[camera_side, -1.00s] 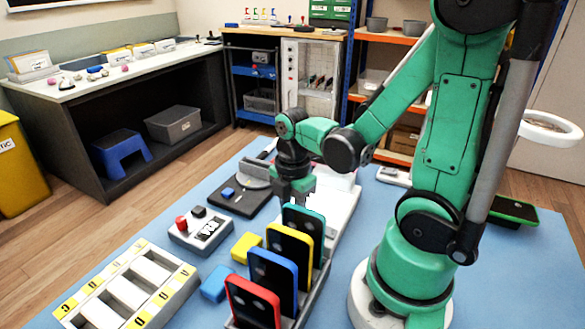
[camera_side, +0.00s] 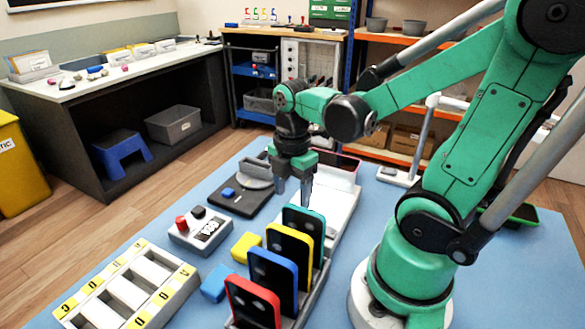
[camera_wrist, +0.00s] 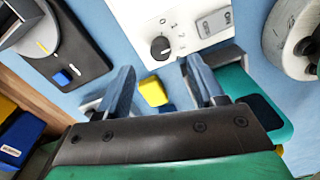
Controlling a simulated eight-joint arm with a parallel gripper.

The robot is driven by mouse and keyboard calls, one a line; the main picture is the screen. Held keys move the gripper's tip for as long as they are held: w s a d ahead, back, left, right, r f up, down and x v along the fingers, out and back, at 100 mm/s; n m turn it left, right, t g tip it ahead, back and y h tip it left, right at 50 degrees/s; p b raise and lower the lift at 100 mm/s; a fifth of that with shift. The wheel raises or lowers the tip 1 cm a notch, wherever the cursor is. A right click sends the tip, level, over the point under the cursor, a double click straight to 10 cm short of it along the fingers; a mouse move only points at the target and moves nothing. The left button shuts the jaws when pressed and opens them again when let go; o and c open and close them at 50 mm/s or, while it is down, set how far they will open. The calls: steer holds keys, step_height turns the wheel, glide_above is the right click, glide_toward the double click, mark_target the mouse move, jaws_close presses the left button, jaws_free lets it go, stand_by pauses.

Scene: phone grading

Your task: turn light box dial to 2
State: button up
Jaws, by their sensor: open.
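The light box (camera_side: 338,205) is a white slab behind the phone rack in the side view. Its white panel (camera_wrist: 200,38) shows at the top of the wrist view, with a round black dial (camera_wrist: 160,48). Small marks sit around the dial's upper right; a light pointer line is on it, but its setting is too small to read surely. A grey switch (camera_wrist: 213,22) is right of it. My gripper (camera_side: 293,194) is above the near end of the light box, pointing down. In the wrist view my gripper (camera_wrist: 158,74) is open and empty, its fingers either side below the dial, apart from it.
A rack of upright phones, the nearest red (camera_side: 253,303) and the farthest teal (camera_side: 304,222), stands close in front of my gripper. A yellow block (camera_side: 246,246), a blue block (camera_side: 217,284), a button box (camera_side: 201,232) and a black scale-like device (camera_side: 237,200) lie left.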

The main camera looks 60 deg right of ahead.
steer(key=shift+r, duration=0.7)
steer(key=w+a+r+m+t, duration=0.4)
steer(key=a+m+t, duration=0.2)
steer(key=m, duration=0.9)
steer(key=shift+w+a+r+t, duration=0.2)
steer(key=shift+w+a+t, duration=0.2)
steer(key=shift+t, duration=0.2)
